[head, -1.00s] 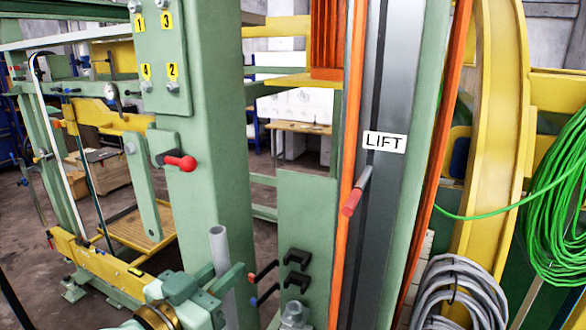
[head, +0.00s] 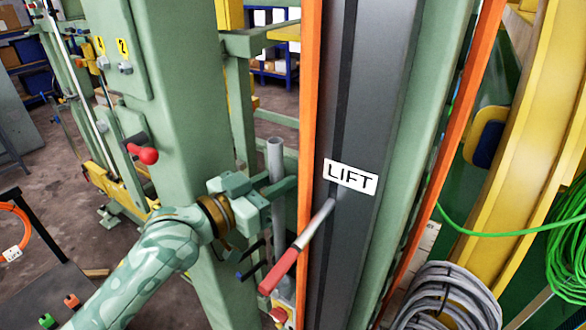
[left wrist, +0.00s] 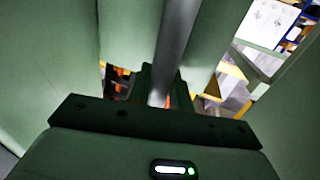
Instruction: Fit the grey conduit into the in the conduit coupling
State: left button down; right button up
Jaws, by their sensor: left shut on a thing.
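The grey conduit (head: 275,158) is an upright, hollow tube. My left gripper (head: 277,190) is shut around it, with the upper end standing above the green fingers. In the left wrist view the conduit (left wrist: 172,52) runs up from the dark gripper body, between green surfaces. In the head view it is just left of the orange strip beside the LIFT column. Its lower end is hidden behind the fingers and clutter. I cannot make out the conduit coupling in either view. My right gripper is not in view.
A red-handled lever (head: 292,255) juts from the dark LIFT column (head: 365,90), close right of the gripper. A thick green post (head: 185,70) with a red knob (head: 147,156) stands left. Grey cable (head: 445,295) and green cable (head: 568,240) hang at right.

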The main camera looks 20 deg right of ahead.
aim_at(278, 205)
pick_arm(q)
jog(key=shift+w+d, duration=0.1)
jog(key=shift+d, duration=0.1)
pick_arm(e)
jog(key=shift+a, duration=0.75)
